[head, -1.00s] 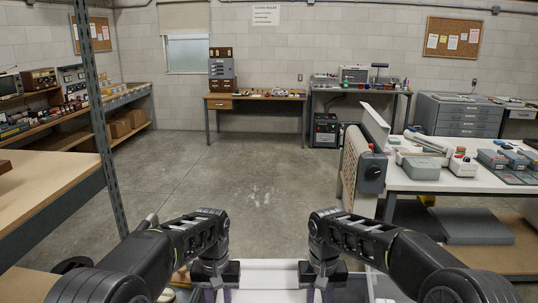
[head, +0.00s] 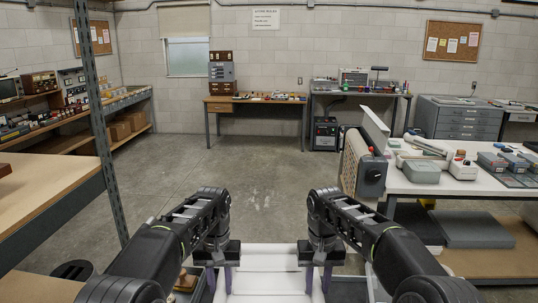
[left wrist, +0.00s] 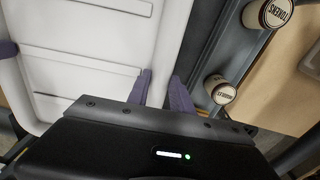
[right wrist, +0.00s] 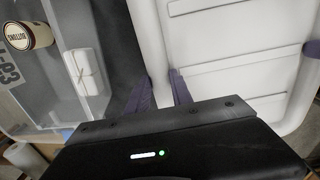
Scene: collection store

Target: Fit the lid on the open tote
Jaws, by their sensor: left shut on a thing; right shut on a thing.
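The white lid (head: 268,262) is a ribbed panel with a raised rim, held level between my two grippers at the bottom of the head view. My left gripper (head: 220,278) is shut on its left edge; the left wrist view shows the lid (left wrist: 85,70) beside the fingers. My right gripper (head: 318,278) is shut on its right edge; the right wrist view shows the lid (right wrist: 235,75) too. A clear-walled tote (right wrist: 45,105) with a white packet inside shows left in the right wrist view. Whether it is the open tote I cannot tell.
Labelled tins (left wrist: 220,90) stand beside the lid in the left wrist view. Another tin (right wrist: 30,35) shows in the right wrist view. A shelf rack (head: 50,185) is at left and a white worktable (head: 430,182) at right. The floor ahead (head: 255,180) is clear.

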